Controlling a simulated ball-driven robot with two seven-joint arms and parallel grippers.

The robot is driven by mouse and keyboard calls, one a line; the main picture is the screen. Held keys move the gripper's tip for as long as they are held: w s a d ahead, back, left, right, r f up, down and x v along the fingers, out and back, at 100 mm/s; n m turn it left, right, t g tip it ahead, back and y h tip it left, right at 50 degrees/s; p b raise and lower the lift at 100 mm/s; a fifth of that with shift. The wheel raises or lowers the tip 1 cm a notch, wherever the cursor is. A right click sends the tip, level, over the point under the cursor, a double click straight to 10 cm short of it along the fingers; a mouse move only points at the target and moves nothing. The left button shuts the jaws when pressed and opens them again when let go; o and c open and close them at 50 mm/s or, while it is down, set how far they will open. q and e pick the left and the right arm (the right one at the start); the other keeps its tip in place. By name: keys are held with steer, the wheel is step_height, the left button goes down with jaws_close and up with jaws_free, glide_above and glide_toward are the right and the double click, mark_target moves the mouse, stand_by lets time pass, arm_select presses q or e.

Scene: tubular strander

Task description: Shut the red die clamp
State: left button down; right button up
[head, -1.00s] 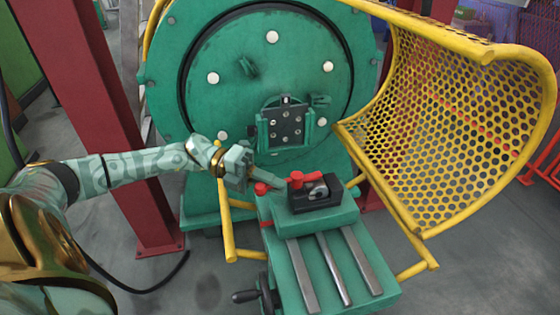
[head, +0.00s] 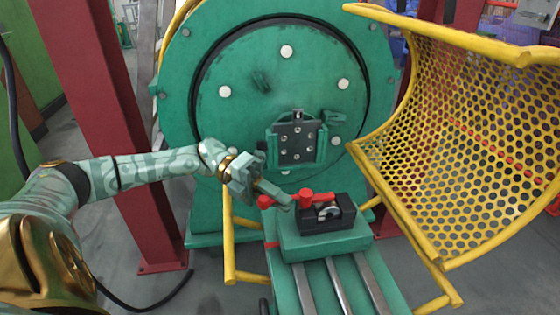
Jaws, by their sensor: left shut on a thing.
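The red die clamp (head: 317,197) sits on a black die block (head: 340,217) on the green carriage of the strander. Its red arm lies across the top of the block, and a round metal die (head: 328,212) shows beside it. A red knob (head: 264,201) shows at its left end. My left gripper (head: 284,201) reaches in from the left and is shut on the red die clamp near that left end. The fingers hide part of the clamp between its red knobs. My right gripper is not in view.
A yellow perforated guard (head: 470,150) stands swung open at the right. The green strander disc (head: 250,90) is behind the carriage. Yellow rails (head: 229,245) and a dark red post (head: 105,130) stand left of it. Metal slide rails (head: 340,285) run toward me.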

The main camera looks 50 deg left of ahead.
arm_select(q)
steer(key=shift+s+f, duration=0.2)
steer(key=shift+f, duration=0.15)
steer(key=c, duration=1.6)
jaws_free()
steer(key=shift+o, duration=0.6)
steer(key=shift+s+a+r, duration=0.15)
steer(key=shift+s+a, duration=0.05)
steer(key=shift+w, duration=0.1)
steer(key=shift+r, duration=0.1)
